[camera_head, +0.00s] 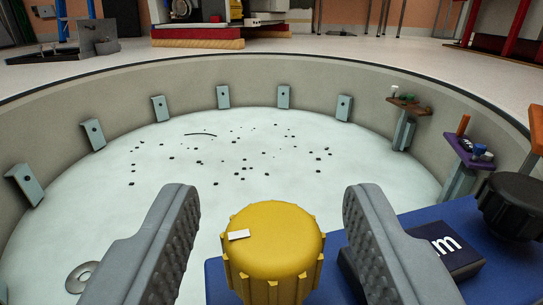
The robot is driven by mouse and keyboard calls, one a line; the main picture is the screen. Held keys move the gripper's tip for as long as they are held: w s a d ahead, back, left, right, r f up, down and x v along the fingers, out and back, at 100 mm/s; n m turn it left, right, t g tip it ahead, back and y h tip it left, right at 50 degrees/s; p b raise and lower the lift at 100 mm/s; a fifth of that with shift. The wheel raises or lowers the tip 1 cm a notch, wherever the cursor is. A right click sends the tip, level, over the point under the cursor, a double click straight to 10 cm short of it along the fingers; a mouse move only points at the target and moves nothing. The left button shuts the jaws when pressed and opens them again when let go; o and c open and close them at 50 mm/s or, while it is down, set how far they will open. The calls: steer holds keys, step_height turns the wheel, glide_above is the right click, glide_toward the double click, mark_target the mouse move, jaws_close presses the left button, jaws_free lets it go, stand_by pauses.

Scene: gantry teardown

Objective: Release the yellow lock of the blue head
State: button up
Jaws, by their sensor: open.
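The yellow lock (272,247) is a ribbed round knob with a white mark on the left of its top. It stands upright at the bottom middle of the view, on the blue head (400,225), a blue body reaching to the right. My gripper (270,205) is open, with one grey ridged finger to the left of the lock and one to the right. Gaps show between the lock and both fingers. The right finger covers part of the blue head and of a dark block with white lettering (455,248). The lock's lower part is cut off by the frame.
A black knob (512,205) stands on the blue head at the right. Behind lies a round pit with a pale floor (230,130), dark bits scattered on it, and grey brackets (223,96) along its wall. Small shelves (470,152) with little parts stand at the right.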

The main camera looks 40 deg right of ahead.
steer(key=shift+w+d, duration=0.3)
steer(key=shift+w, duration=0.15)
